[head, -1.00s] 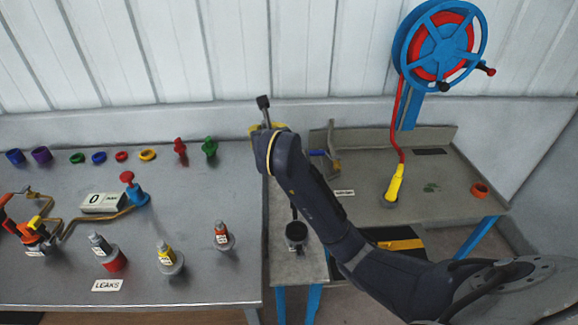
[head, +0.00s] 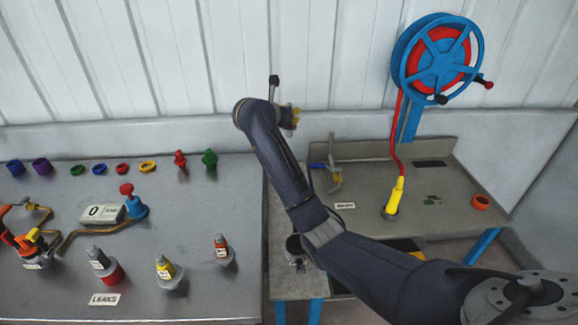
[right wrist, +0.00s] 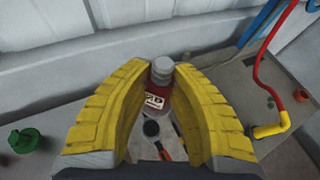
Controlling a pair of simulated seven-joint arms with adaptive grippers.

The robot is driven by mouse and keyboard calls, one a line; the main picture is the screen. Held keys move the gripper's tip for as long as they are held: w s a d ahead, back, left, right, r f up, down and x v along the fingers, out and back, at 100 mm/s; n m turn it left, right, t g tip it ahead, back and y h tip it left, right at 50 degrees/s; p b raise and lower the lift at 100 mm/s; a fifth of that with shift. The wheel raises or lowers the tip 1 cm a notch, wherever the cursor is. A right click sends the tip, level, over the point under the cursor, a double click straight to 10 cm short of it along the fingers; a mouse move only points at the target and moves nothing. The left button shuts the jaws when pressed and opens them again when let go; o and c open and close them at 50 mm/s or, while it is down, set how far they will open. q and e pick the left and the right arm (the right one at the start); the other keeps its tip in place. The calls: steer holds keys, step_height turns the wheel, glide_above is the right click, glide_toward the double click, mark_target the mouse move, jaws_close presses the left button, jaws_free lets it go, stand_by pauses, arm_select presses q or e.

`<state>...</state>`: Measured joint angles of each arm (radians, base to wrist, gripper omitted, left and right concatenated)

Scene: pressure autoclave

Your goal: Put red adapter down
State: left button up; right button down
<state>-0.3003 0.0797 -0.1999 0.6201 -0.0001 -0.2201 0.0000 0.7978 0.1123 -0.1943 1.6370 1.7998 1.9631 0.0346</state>
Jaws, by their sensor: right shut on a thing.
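The red adapter (right wrist: 158,92), a red body with a grey cap and a white label, is between the yellow fingers of my right gripper (right wrist: 160,85) in the right wrist view. The gripper is shut on it and holds it raised above the benches. The adapter cannot be made out clearly there. My left gripper is not in view.
The right bench (head: 360,190) holds a yellow nozzle (head: 396,192) and an orange ring (head: 480,202). A blue hose reel (head: 437,60) hangs above.

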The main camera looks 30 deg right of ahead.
step_height(320, 180, down, 17)
steer(key=shift+f, duration=0.2)
stand_by(0.5)
steer(key=shift+f, duration=0.2)
steer(key=c, duration=1.2)
jaws_free()
steer(key=shift+f, duration=0.1)
steer(key=shift+c, duration=0.2)
steer(key=shift+r+v, duration=0.25)
steer(key=shift+v, duration=1.9)
steer(key=shift+w+d, duration=0.1)
